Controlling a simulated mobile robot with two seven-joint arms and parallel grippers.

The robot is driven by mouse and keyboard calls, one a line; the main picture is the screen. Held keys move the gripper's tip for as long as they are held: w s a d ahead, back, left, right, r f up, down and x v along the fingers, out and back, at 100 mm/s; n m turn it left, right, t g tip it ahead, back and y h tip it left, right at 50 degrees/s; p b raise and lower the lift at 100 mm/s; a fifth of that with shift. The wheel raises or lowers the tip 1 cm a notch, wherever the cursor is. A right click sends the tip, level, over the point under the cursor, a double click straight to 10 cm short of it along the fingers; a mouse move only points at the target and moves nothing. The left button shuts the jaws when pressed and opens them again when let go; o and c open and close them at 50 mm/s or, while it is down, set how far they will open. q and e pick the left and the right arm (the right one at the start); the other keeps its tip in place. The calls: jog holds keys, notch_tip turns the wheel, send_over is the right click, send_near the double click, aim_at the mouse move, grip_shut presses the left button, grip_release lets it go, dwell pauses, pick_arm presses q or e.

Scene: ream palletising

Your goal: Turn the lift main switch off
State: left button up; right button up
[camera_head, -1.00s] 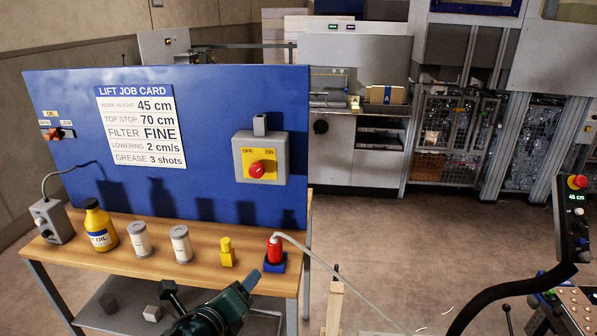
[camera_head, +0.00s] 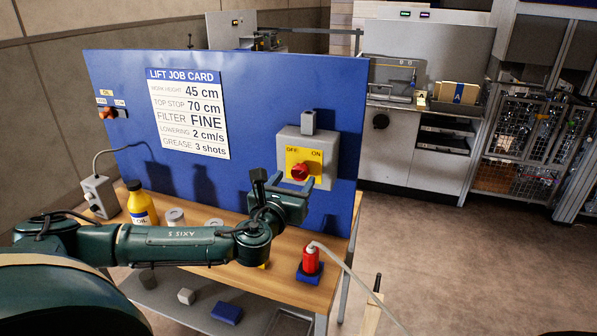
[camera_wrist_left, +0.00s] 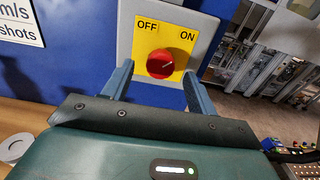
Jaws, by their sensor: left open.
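The lift main switch is a red rotary knob (camera_head: 300,172) on a yellow plate in a grey box (camera_head: 322,146), fixed to the blue panel. The plate reads OFF at left and ON at right. My left gripper (camera_head: 296,182) is open just in front of the switch. In the wrist view its two blue fingers stand apart, one on each side of the knob. I see no clear contact with it. My right gripper is not in view.
A job card (camera_head: 188,113) is on the panel (camera_head: 250,90). On the wooden bench (camera_head: 285,283) stand an oil bottle (camera_head: 140,204), pale cans and a red grease bottle (camera_head: 310,259) with a hose. My left arm covers part of the bench. Open floor lies to the right.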

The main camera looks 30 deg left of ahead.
aim_at(298, 174)
pick_arm(q)
jog(key=shift+x, duration=1.8)
jog(key=shift+c, duration=0.5)
jog(key=c, duration=0.9)
